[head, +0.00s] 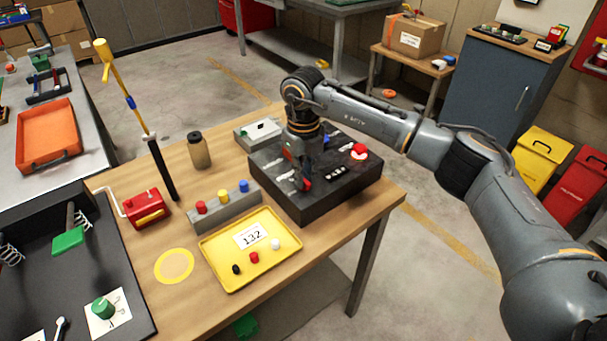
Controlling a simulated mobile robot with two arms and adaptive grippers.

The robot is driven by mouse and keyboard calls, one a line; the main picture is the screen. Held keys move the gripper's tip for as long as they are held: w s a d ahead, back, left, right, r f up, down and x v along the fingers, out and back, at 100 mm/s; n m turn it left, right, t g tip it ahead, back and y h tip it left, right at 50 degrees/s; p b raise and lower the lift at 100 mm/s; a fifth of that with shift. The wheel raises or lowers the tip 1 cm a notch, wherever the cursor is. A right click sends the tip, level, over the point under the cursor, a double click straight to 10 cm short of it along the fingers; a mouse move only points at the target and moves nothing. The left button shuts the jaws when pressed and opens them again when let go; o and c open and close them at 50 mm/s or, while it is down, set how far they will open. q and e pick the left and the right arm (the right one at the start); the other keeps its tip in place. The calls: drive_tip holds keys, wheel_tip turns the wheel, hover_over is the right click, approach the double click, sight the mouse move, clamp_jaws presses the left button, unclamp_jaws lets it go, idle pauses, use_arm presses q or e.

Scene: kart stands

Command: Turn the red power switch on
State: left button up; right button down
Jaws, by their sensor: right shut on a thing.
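The dark control box (335,195) sits on the wooden table. My right gripper (303,181) reaches down over the box's top from above. It is shut on the red power switch (306,184), of which only a small red part shows at the fingertips. The gripper hides the rest of the switch, so I cannot tell its position. A red round button (359,151) on a white base is on the same box, to the right of the gripper. My left gripper is not in view.
On the wooden table (330,245) are a yellow tray (215,253), a grey block with coloured buttons (228,207), a brown bottle (199,151), a grey box (247,135) and a red device (147,209).

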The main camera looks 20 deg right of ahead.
drive_tip(key=c, duration=1.4)
unclamp_jaws()
wheel_tip(320, 180, up, 12)
